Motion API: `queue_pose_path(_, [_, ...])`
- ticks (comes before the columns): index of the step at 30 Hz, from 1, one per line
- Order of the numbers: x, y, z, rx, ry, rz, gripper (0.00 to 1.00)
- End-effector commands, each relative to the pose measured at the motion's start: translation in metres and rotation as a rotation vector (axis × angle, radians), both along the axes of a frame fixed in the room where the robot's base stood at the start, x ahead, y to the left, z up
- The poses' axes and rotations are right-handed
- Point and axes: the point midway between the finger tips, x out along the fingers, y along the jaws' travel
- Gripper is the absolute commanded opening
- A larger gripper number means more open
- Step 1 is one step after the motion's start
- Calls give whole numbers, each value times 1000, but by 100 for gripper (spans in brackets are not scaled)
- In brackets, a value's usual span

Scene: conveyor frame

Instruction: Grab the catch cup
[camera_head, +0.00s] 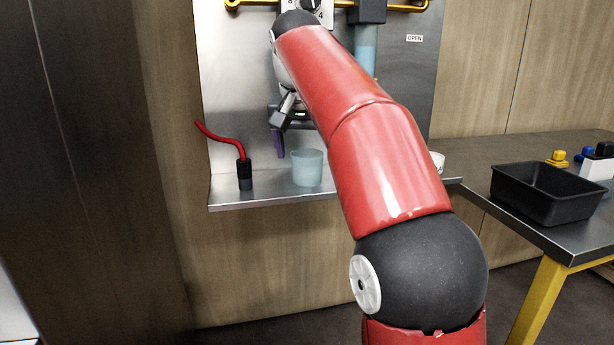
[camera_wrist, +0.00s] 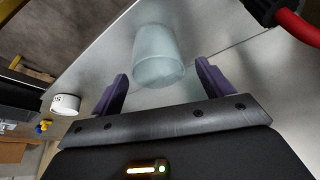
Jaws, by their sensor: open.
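The catch cup (camera_head: 308,168) is a translucent pale blue-green cup standing upright on a steel shelf (camera_head: 270,199) in the head view. In the wrist view the cup (camera_wrist: 158,58) shows ahead of my gripper, roughly centred between the lines of its fingers. My gripper (camera_wrist: 160,88) is open, with two purple fingers apart and nothing between them. In the head view one purple finger (camera_head: 279,144) shows just left of and above the cup; the rest of the gripper is partly hidden by my red arm.
A black connector (camera_head: 244,174) with a red cable stands on the shelf left of the cup. A white round item (camera_head: 437,161) sits at the shelf's right end. A black bin (camera_head: 545,190) and small coloured parts are on the side table at right.

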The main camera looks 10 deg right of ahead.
Motion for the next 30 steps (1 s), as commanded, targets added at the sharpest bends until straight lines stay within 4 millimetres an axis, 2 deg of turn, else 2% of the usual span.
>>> queue_pose_path(1, [1, -2, -13, 0, 3, -2, 79])
queue_pose_path(6, [8, -5, -33, -1, 1, 1, 79])
queue_pose_path(16, [10, -6, -36, 0, 0, 1, 78])
queue_pose_path(26, [10, -6, -36, 0, 0, 1, 35])
queue_pose_path(27, [10, -6, -36, 0, 0, 1, 31])
queue_pose_path(30, [10, -6, -36, 0, 0, 1, 31])
